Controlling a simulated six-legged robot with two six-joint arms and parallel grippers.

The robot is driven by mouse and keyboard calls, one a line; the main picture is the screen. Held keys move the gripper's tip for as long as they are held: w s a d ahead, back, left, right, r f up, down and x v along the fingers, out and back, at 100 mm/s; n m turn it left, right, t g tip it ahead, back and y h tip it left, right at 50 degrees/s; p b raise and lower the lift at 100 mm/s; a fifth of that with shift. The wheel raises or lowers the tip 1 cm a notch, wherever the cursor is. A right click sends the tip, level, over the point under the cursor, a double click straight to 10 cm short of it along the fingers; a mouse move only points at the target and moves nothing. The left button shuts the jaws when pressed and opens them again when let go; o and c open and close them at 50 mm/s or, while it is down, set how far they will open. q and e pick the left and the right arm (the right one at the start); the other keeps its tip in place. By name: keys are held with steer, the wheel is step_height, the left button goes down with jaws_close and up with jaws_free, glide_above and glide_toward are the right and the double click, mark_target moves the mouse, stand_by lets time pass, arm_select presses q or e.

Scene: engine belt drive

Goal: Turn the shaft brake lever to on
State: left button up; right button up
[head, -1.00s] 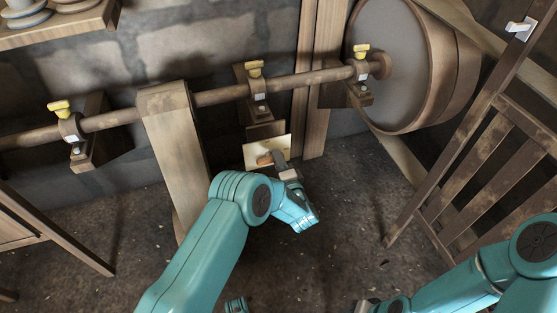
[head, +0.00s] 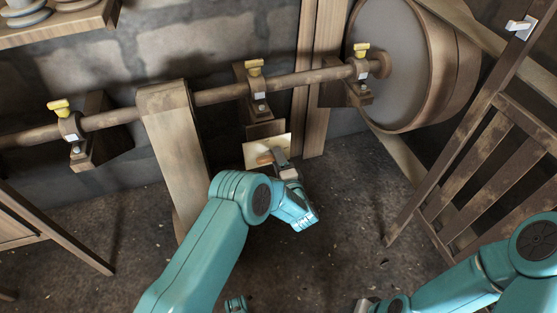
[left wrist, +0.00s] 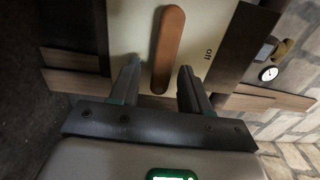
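The shaft brake lever is an orange-brown bar with rounded ends (left wrist: 168,48), mounted on a pale plate (left wrist: 128,30). The word "off" is on the plate to the right of the lever in the left wrist view. In the head view the lever (head: 264,159) shows small on its plate, low on the wall below the shaft. My left gripper (left wrist: 160,68) is open, one finger on each side of the lever's near end, with gaps on both sides. It covers part of the plate in the head view (head: 281,160). My right gripper (head: 367,305) is partly cut off at the bottom edge.
A horizontal shaft (head: 225,95) with yellow-topped bearings runs above the plate to a large drum (head: 395,65). A slatted wooden gate (head: 490,165) is at the right.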

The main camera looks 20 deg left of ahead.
arm_select(q)
steer(key=p+v, duration=0.5)
steer(key=v, duration=1.1)
steer(key=shift+d, duration=0.15)
steer(key=shift+s, duration=0.15)
